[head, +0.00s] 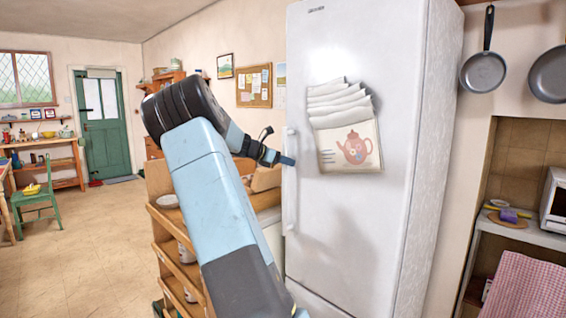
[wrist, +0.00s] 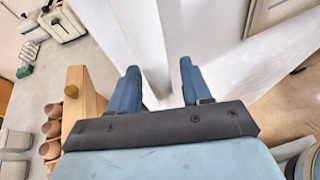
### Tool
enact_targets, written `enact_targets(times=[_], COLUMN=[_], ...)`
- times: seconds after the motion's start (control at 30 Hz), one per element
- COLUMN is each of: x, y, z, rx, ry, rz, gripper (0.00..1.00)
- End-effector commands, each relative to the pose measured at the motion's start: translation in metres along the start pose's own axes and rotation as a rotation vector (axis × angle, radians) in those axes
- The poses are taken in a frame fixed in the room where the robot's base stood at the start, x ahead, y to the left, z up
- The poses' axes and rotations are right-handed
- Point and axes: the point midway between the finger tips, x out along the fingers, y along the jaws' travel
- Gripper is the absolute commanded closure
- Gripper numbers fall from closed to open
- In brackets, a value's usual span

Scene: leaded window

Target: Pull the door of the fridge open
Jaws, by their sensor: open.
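The white fridge (head: 400,60) stands upright in the middle of the head view, and its door (head: 335,235) looks shut. A white vertical handle (head: 291,205) runs along the door's left edge. A paper calendar with a teapot picture (head: 350,140) hangs on the door. My gripper (head: 288,160) is at the upper part of the handle. In the wrist view my gripper (wrist: 157,82) is open, with a blue finger on each side of a white upright edge, apparently the handle (wrist: 152,50). Whether the fingers touch it cannot be told.
A wooden shelf unit (head: 178,262) stands left of the fridge, close under my arm. A stone counter (head: 530,236) with a checked cloth (head: 527,285) and two hanging pans (head: 484,72) are at the right. Open tiled floor (head: 90,240) lies at the left.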

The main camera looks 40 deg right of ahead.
Motion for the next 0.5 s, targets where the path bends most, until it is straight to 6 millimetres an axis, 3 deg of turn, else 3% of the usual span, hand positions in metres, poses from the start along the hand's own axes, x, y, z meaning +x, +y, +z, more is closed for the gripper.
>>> enact_targets(times=[0.07,0.5], x=[-0.0002,-0.0009], y=[0.0,0.0004], z=[0.0,-0.0002], rx=[0.0,0.0], ry=[0.0,0.0], rz=[0.0,0.001], gripper=[0.56,0.99])
